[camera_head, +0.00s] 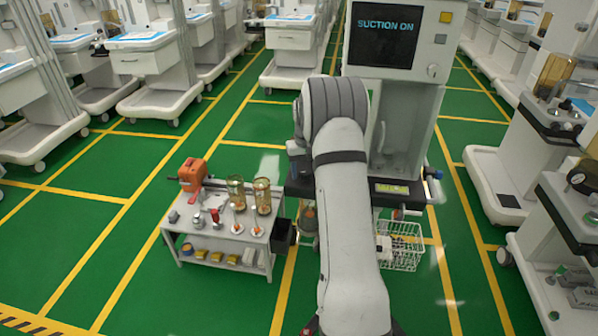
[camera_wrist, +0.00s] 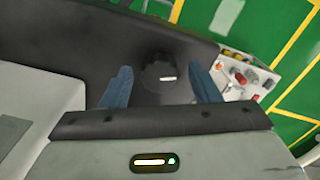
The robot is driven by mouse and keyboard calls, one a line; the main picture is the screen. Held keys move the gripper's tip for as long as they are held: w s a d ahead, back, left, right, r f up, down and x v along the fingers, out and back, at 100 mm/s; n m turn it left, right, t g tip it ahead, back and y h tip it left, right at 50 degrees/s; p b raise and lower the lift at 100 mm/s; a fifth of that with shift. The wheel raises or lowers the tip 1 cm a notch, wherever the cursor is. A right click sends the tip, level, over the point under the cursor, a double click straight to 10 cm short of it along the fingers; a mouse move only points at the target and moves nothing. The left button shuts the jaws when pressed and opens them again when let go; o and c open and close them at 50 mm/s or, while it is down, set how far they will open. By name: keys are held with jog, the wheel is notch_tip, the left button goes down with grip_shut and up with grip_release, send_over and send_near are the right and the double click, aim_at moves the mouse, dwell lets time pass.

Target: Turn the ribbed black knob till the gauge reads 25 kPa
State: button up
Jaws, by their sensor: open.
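In the wrist view the black knob (camera_wrist: 156,70) stands on a dark panel (camera_wrist: 75,38), with a short white mark on its lower right. Its ribs are too dark to make out. My gripper (camera_wrist: 160,67) is open, with one blue finger left of the knob and one right of it. Gaps show on both sides, so the fingers appear apart from the knob. In the head view my arm hides the knob and my gripper. The gauge to be read cannot be made out in either view. The cart's screen (camera_head: 386,35) reads "SUCTION ON".
A low grey table (camera_head: 222,240) with an orange device (camera_head: 193,174), two amber jars and small parts stands left of the cart. A wire basket (camera_head: 402,258) hangs at the cart's lower right. Other carts line both sides. Green floor lanes between are clear.

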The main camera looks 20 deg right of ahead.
notch_tip(320, 180, up, 8)
jog(key=shift+f, duration=0.1)
dwell(0.5)
dwell(0.4)
jog(key=s+a+r+n+t, duration=0.1)
jog(key=s+a+r, duration=0.9)
jog(key=s+a, duration=0.35)
jog(key=s+a+f, duration=0.1)
jog(key=s+a, duration=0.2)
jog(key=s, duration=0.8)
jog(key=s+a+f+n+t, duration=0.1)
jog(key=s+a, duration=0.3)
jog(key=s, duration=0.6)
jog(key=shift+s+f+t, duration=0.3)
jog(key=shift+s+f, duration=0.05)
jog(key=shift+f, duration=0.1)
jog(key=shift+a, duration=0.1)
